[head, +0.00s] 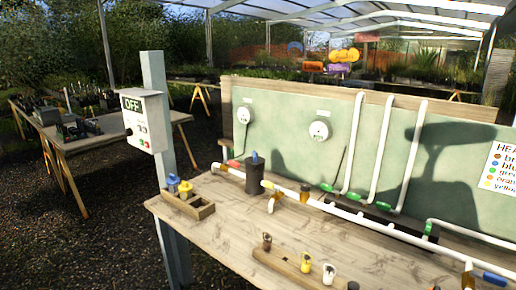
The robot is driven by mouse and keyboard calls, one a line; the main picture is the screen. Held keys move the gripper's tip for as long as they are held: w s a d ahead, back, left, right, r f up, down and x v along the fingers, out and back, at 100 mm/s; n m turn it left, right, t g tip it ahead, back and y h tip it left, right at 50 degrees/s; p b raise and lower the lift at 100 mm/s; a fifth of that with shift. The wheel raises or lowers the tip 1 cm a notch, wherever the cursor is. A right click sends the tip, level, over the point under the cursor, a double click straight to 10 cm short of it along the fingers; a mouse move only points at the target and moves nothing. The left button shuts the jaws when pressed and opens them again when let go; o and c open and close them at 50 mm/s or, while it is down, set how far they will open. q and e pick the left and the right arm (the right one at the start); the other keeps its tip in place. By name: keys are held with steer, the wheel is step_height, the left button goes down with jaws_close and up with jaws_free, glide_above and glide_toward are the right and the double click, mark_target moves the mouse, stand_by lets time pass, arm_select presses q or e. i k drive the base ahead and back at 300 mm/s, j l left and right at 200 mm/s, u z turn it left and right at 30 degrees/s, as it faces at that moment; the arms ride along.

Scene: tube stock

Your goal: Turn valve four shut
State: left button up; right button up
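No valve marked four can be made out. A long white pipe (345,213) runs across the wooden bench, with orange-brown fittings (305,192) on it. White risers (354,145) climb the pale green panel, with green pieces (383,206) at their lower ends. A dark cylinder (259,177) with a blue top (254,156) stands at the pipe's left end; a red piece (233,163) lies near it. Whether any of these is a valve, or open or shut, I cannot tell. Neither of my grippers is in view.
A control box (144,120) reading OFF hangs on a grey post. A wooden holder (190,204) has blue and yellow pieces. A wooden rack (285,265) holds several coloured pieces. Two round dials (319,130) and a partly cut-off colour chart (499,168) are on the panel.

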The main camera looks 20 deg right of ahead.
mark_target(429, 224)
steer(key=z, duration=3.1)
